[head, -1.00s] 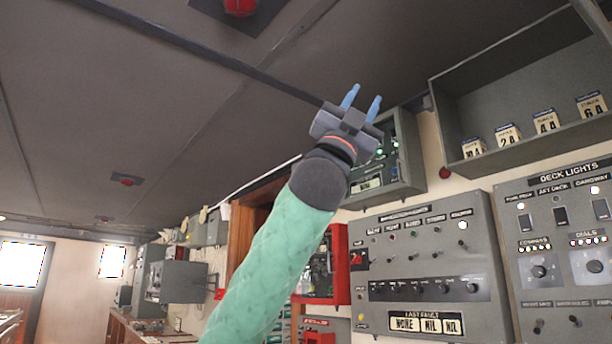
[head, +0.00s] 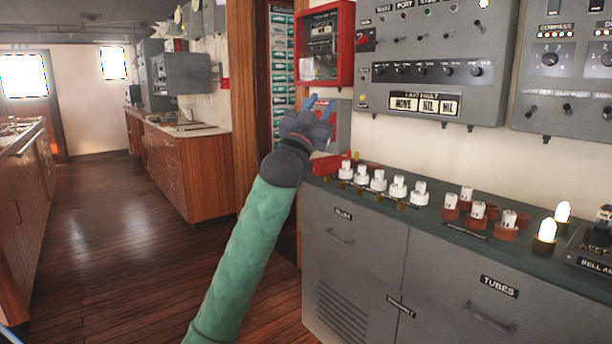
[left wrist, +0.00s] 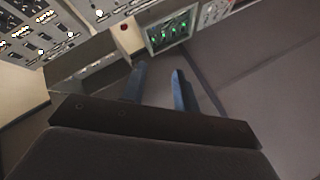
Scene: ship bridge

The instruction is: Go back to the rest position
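My left gripper (head: 318,106) is raised in the middle of the head view, at the end of my green-sleeved arm. Its two blue fingers are apart with nothing between them. In the left wrist view the fingers (left wrist: 160,85) also stand apart and empty, pointing toward the wall and ceiling. In the head view the gripper appears in front of the area below the red wall box (head: 325,45); I see no contact. My right gripper is in neither view.
A grey cabinet (head: 350,265) carries a counter with white-topped tubes (head: 379,180), red-based tubes (head: 478,210) and lit bulbs (head: 547,232). A control panel (head: 430,60) hangs above. The wooden floor (head: 110,230) at left is clear, between wooden cabinets.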

